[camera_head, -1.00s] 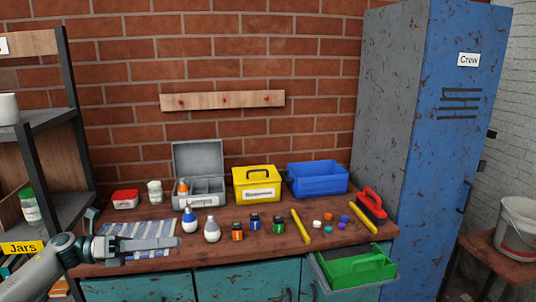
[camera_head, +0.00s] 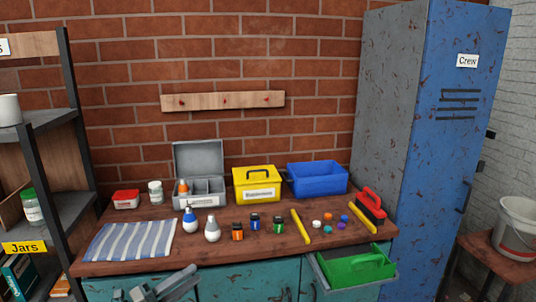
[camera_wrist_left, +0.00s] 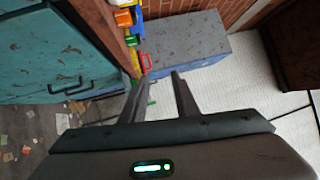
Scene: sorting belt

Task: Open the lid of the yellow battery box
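The yellow battery box (camera_head: 257,187) stands at the back of the workbench in the head view. Its lid (camera_head: 256,174) is down, with a dark handle on top and a white label on the front. My left gripper (camera_head: 170,285) is at the bottom edge of the head view, low in front of the bench and well short of the box. In the left wrist view, its two fingers (camera_wrist_left: 160,78) are apart with nothing between them. My right gripper is not in view.
A grey open case (camera_head: 199,160) stands left of the box and a blue bin (camera_head: 318,178) right. A striped cloth (camera_head: 130,240) lies at left. An open drawer holds a green tray (camera_head: 356,267).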

